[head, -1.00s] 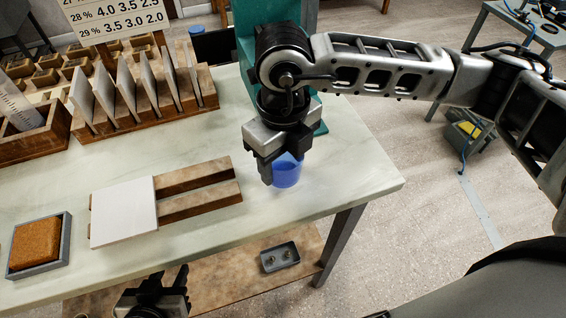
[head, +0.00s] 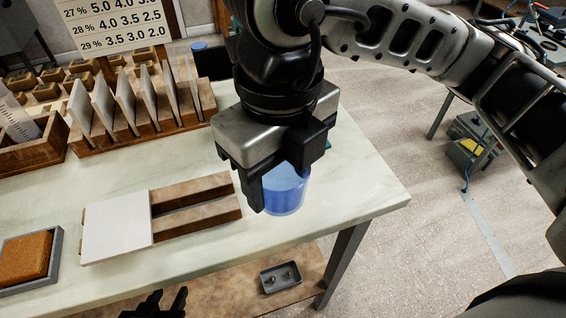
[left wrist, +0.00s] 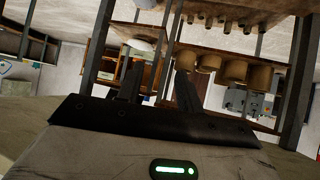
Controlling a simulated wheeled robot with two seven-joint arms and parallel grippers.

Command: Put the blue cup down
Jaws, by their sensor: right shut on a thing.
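The blue cup (head: 286,189) is upright in the head view, in front of the right part of the table (head: 365,190). My right gripper (head: 279,180) is above and around it, its fingers shut on it and hiding part of its upper side. The cup looks raised above the tabletop, but the gap beneath it is hard to judge. My left gripper (head: 168,302) is at the bottom edge of the head view, empty and away from the cup. Its two fingers stand apart in the left wrist view (left wrist: 158,85).
A white tile on a wooden rack (head: 195,208) lies left of the cup. A brown block in a grey tray (head: 52,268) is at far left. A wooden holder with upright tiles (head: 130,130) stands behind. Bare tabletop lies right of the cup. A small grey tray (head: 281,278) sits on the lower shelf.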

